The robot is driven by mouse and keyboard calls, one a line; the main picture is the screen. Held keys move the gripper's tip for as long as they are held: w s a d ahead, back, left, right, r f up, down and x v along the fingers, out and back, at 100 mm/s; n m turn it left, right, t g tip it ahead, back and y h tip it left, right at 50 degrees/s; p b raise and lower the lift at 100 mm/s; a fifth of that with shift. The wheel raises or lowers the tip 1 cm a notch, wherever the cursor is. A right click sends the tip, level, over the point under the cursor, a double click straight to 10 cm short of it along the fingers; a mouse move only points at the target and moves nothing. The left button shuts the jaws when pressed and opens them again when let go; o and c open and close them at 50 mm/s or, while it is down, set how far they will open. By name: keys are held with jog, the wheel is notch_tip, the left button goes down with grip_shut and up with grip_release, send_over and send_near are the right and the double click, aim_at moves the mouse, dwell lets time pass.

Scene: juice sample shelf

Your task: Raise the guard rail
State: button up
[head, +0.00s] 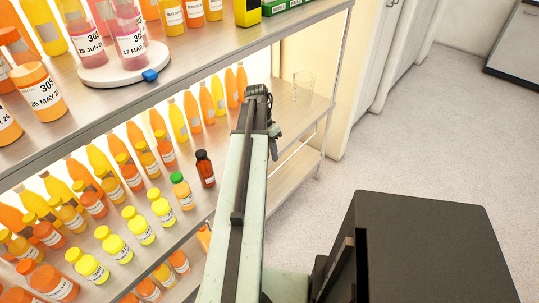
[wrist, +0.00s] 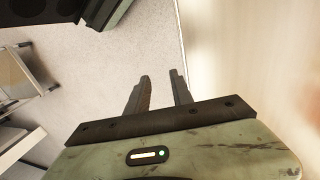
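No part is clearly recognisable as the guard rail. A thin pale bar (head: 297,152) runs below the middle shelf at its right end, but I cannot tell whether it is the rail. My gripper (head: 274,150) hangs at the end of my arm, in front of the right part of the middle shelf in the head view. In the wrist view my gripper (wrist: 160,74) shows two dark fingers spread apart with nothing between them. Its fingers point over bare floor beside a pale upright surface (wrist: 245,70).
Orange, yellow and red bottles (head: 150,165) fill the lit middle shelf. A clear glass (head: 303,87) stands near its right end. The upper shelf holds a round white stand (head: 125,68) with pink bottles and a blue tab.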

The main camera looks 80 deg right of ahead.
grip_shut()
dwell(0.9)
jog(key=shift+c, duration=1.8)
grip_release()
jog(key=o, duration=0.6)
jog(key=a+p+v, duration=0.1)
jog(key=p+v, duration=0.6)
jog(key=shift+d+r+p, duration=0.3)
jog(key=shift+d+r, duration=0.1)
jog(key=shift+d, duration=0.15)
